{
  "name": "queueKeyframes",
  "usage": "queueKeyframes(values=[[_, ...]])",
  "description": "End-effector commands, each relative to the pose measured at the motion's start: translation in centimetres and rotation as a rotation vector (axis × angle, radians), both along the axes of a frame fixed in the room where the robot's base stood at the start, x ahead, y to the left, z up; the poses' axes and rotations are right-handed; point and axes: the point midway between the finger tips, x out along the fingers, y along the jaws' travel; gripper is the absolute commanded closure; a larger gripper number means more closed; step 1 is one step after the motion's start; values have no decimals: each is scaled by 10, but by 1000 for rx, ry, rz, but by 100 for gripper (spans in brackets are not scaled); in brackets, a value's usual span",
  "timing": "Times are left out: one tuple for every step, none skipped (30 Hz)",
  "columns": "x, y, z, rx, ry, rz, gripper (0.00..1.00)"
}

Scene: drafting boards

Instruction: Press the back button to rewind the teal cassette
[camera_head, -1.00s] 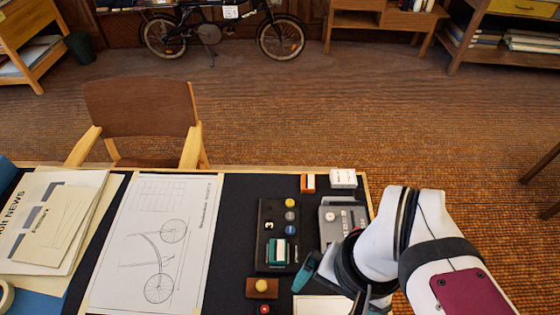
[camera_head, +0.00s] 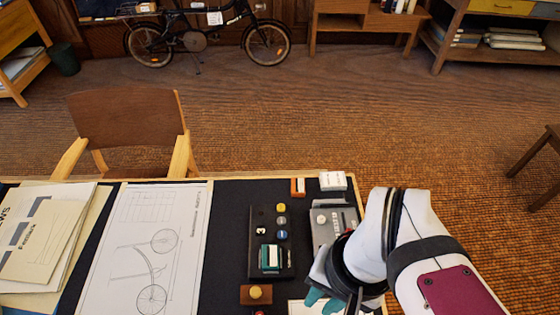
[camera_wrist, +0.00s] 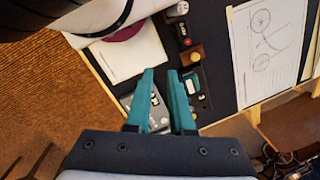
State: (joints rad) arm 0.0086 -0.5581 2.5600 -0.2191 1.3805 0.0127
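The teal cassette (camera_head: 270,257) sits in a black player (camera_head: 257,220) on the dark desk mat. The player carries yellow, grey and blue round buttons (camera_head: 281,221) in a column and a white-marked round piece at left. Which one is the back button I cannot tell. The cassette also shows in the wrist view (camera_wrist: 191,84), beside my right finger. My gripper (camera_wrist: 160,72) has two teal fingers, apart with nothing between them. In the head view one fingertip shows right of a wooden yellow-button block (camera_head: 256,294), and my wrist hides the rest.
A grey device (camera_head: 322,218) stands right of the black player, partly behind my arm. An orange box (camera_head: 298,187) and a white box (camera_head: 332,181) lie behind it. A red button shows in the wrist view (camera_wrist: 186,41). A bicycle drawing (camera_head: 150,240) covers the mat's left.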

Motion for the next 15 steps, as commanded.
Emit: queueKeyframes(values=[[0,0,0,0,0,0,90],[0,0,0,0,0,0,95],[0,0,0,0,0,0,100],[0,0,0,0,0,0,100],[0,0,0,0,0,0,100],[0,0,0,0,0,0,100],[0,0,0,0,0,0,100],[0,0,0,0,0,0,100],[0,0,0,0,0,0,100],[0,0,0,0,0,0,100],[0,0,0,0,0,0,100],[0,0,0,0,0,0,100],[0,0,0,0,0,0,100],[0,0,0,0,0,0,100],[0,0,0,0,0,0,100]])
